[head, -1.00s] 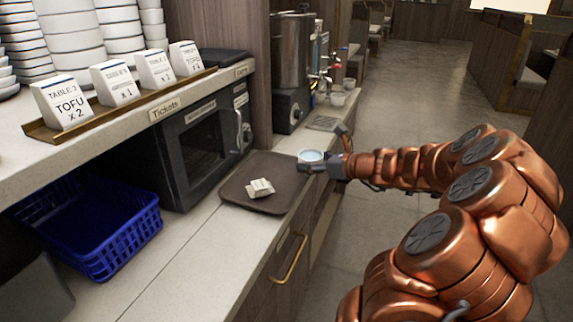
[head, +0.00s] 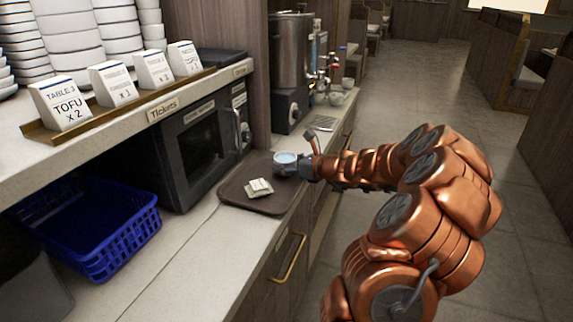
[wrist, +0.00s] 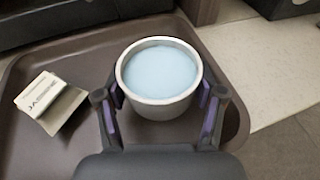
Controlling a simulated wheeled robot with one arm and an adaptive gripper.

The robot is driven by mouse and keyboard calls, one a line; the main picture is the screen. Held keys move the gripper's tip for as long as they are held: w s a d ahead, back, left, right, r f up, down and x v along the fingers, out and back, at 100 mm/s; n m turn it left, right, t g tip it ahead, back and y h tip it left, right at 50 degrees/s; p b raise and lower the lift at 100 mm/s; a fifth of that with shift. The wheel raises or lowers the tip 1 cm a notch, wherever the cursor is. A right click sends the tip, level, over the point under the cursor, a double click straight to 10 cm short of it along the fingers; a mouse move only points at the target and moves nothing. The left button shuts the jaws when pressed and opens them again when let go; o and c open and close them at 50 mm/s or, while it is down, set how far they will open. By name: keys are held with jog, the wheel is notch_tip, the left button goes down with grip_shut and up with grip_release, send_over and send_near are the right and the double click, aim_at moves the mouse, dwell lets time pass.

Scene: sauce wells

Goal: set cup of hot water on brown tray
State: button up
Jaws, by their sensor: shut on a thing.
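The brown tray (head: 240,203) lies on the counter in front of the microwave. My gripper (head: 297,167) is shut on the cup of hot water (head: 285,158), a pale cup with light blue liquid, held upright over the tray's far right part. In the wrist view the cup (wrist: 159,104) sits between the two fingers of my gripper (wrist: 160,108), with the brown tray (wrist: 60,145) below and around it. I cannot tell whether the cup's base touches the tray.
A small white packet with printing (head: 260,187) lies on the tray, left of the cup. The microwave (head: 205,140) stands behind the tray, and a metal water urn (head: 291,60) stands farther along. A blue basket (head: 100,235) sits at left. The near part of the tray is bare.

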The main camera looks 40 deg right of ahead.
jog(key=shift+f, duration=0.1)
jog(key=o, duration=1.3)
jog(key=v, duration=1.2)
